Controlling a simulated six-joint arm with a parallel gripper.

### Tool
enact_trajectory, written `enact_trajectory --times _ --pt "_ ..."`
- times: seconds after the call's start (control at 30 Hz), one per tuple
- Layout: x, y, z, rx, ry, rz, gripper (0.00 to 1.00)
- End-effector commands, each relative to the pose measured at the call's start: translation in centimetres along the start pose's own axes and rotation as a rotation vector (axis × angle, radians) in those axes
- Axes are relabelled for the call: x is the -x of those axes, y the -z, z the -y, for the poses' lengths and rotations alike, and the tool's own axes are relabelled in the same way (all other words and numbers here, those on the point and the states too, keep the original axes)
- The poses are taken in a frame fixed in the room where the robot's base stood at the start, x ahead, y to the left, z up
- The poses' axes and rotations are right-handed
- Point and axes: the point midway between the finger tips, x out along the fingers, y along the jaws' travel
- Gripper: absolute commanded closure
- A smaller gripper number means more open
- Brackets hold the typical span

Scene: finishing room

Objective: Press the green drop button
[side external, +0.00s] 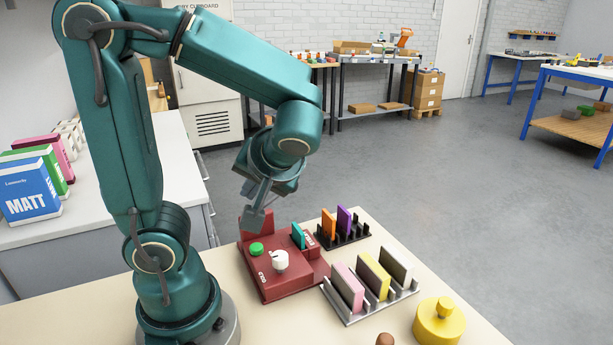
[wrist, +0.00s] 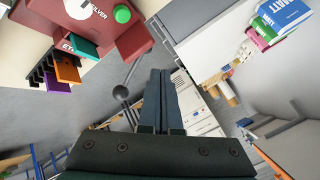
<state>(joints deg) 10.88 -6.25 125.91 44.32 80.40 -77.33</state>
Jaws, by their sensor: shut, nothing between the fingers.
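The green button (side external: 257,249) is a round cap on top of the dark red machine (side external: 285,290), left of a white knob (side external: 280,262). A teal plate (side external: 298,236) stands upright in the machine's right part. My gripper (side external: 253,222) is shut and empty, pointing down beside the raised red block at the machine's back, above and behind the button. It appears apart from the button. In the wrist view my gripper (wrist: 160,73) shows its fingers together, with the green button (wrist: 122,14) up and left of the tips.
A black rack (side external: 343,238) with orange and purple plates stands behind right. A grey rack (side external: 352,318) holds pink, yellow and white plates. A yellow pot (side external: 438,322) stands at the front right. Boxes labelled MATT (side external: 30,190) stand on the left counter.

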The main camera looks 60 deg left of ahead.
Motion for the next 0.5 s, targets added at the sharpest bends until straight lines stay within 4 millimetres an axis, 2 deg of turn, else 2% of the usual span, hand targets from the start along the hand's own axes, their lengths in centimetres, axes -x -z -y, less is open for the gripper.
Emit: enact_trajectory --times 0.27,0.5 --pt "-0.8 -0.6 -0.6 -0.003 0.004 0.001 1.00" --pt "-3.1 -2.2 -2.2 -0.008 0.006 0.002 1.00"
